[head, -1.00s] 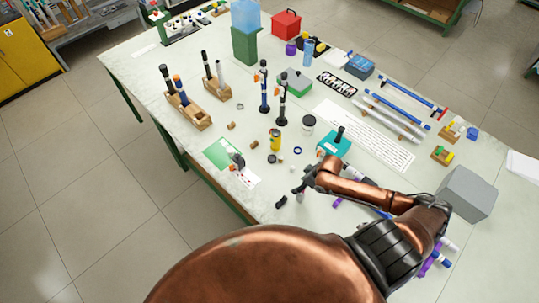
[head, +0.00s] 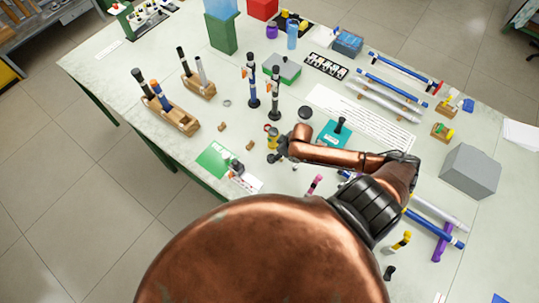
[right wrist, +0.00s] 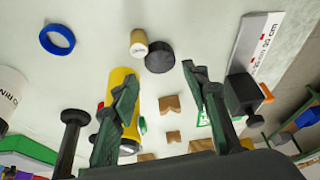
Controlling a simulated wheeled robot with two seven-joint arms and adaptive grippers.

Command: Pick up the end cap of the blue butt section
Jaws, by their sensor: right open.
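A black round cap (right wrist: 160,57), the likely end cap, lies on the table just beyond my right fingertips in the right wrist view, beside a small tan cylinder (right wrist: 139,42). My right gripper (right wrist: 158,78) is open and empty, its two fingers apart, with the cap roughly ahead of the gap. In the head view my right gripper (head: 281,153) is low over the table near the yellow can (head: 272,136), partly covering the small parts. A blue rod (head: 434,228) lies at the right; another blue rod (head: 160,95) stands in a wooden rack. I cannot tell which is the butt section. My left gripper is out of view.
A blue ring (right wrist: 57,39) lies to the left. A wooden rack (head: 182,118), a teal box (head: 334,134) and a black-lidded jar (head: 304,115) stand around. A green-and-white card (head: 213,157) lies at the near edge.

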